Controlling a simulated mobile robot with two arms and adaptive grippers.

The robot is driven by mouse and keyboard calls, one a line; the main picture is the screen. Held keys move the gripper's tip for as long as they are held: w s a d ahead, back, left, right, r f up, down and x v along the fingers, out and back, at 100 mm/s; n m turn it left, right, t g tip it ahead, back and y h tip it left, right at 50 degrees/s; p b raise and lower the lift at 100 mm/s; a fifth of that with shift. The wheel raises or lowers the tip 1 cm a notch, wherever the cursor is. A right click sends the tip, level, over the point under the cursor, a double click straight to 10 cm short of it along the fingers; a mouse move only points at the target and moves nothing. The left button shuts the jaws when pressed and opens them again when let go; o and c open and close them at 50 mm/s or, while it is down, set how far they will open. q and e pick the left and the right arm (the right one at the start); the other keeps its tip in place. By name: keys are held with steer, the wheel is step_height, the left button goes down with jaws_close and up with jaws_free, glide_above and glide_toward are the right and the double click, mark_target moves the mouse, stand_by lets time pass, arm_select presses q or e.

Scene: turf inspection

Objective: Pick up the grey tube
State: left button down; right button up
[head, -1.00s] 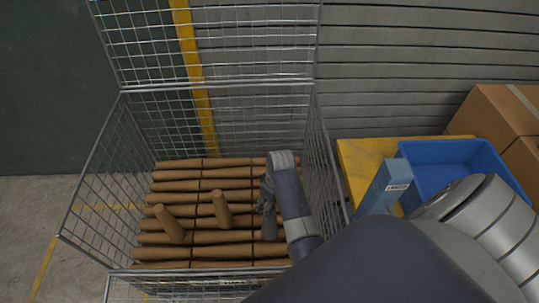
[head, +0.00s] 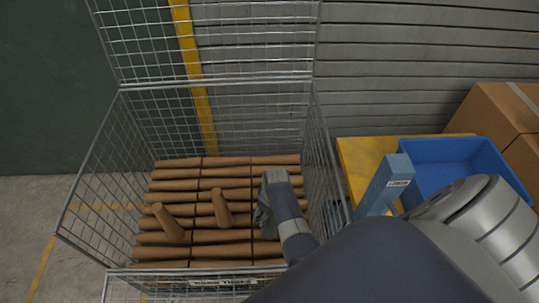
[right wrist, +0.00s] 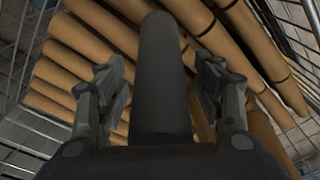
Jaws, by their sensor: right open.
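The grey tube (right wrist: 163,48) is dark and stands between the two fingers of my right gripper in the right wrist view. Its round end points toward the top of that view. My right gripper (right wrist: 162,85) is open, with one finger on each side of the tube and visible gaps to it. In the head view my right gripper (head: 263,216) is low inside the wire cage, over the brown rolls; the grey tube cannot be made out there. My left gripper is not in view.
The wire cage (head: 91,187) holds stacked brown rolls (head: 176,186), with two brown tubes (head: 168,223) (head: 221,208) standing up from them. Right of it are a yellow surface (head: 362,162), a blue bin (head: 450,160), a blue-grey labelled post (head: 384,187) and cardboard boxes (head: 495,110).

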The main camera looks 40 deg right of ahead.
steer(key=c, duration=1.3)
